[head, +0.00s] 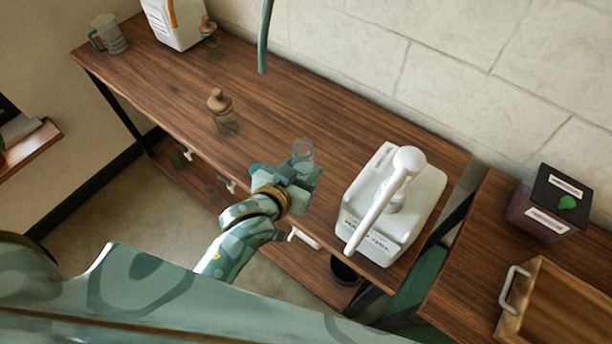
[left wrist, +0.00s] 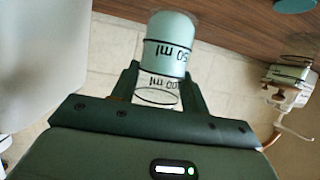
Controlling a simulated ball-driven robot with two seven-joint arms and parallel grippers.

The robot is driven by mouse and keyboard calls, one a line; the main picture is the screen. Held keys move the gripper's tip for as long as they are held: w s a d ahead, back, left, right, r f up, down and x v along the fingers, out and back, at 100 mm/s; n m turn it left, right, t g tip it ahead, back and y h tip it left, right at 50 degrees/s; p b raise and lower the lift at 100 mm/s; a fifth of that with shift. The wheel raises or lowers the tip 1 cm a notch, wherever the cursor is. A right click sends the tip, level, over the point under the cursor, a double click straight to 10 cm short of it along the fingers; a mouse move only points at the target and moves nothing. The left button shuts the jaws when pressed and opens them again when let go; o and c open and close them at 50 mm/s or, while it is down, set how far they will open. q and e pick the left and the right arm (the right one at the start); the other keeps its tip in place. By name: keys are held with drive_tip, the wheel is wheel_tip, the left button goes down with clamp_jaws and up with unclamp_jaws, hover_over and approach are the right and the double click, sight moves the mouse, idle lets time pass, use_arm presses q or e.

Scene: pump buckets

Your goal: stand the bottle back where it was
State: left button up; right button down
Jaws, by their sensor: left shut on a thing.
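My left gripper (head: 297,172) is shut on a clear bottle (head: 303,152) near the front edge of the wooden bench (head: 285,105). In the left wrist view, the bottle (left wrist: 168,52) is between the two fingers (left wrist: 157,85). It has black 50 ml and 100 ml marks and pale teal contents. Whether its base touches the bench, I cannot tell. Two glass bottles with wooden stoppers stand on the bench, one in the middle (head: 224,119) and one at the back (head: 209,38). My right gripper is not in view.
A white pump bucket (head: 375,220) stands right of the gripper. Another white container (head: 178,22) and a mug (head: 108,35) stand at the far left end. A dark box (head: 545,205) and wooden tray (head: 560,305) are on the right-hand table. The bench between stoppered bottle and pump bucket is mostly clear.

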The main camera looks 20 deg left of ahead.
use_arm(q)
drive_tip(key=w+f, duration=0.1)
drive_tip(key=w+f+b, duration=0.1)
drive_tip(key=f, duration=0.1)
drive_tip(key=shift+w+a+f, duration=0.1)
drive_tip(key=shift+w+f, duration=0.15)
drive_tip(key=shift+w, duration=0.1)
wheel_tip(320, 180, down, 4)
drive_tip(key=shift+w+r+b, duration=0.1)
drive_tip(key=shift+w+b, duration=0.05)
drive_tip(key=shift+b, duration=1.05)
drive_tip(key=shift+r, duration=0.2)
drive_tip(key=shift+f, duration=0.15)
drive_tip(key=o, duration=1)
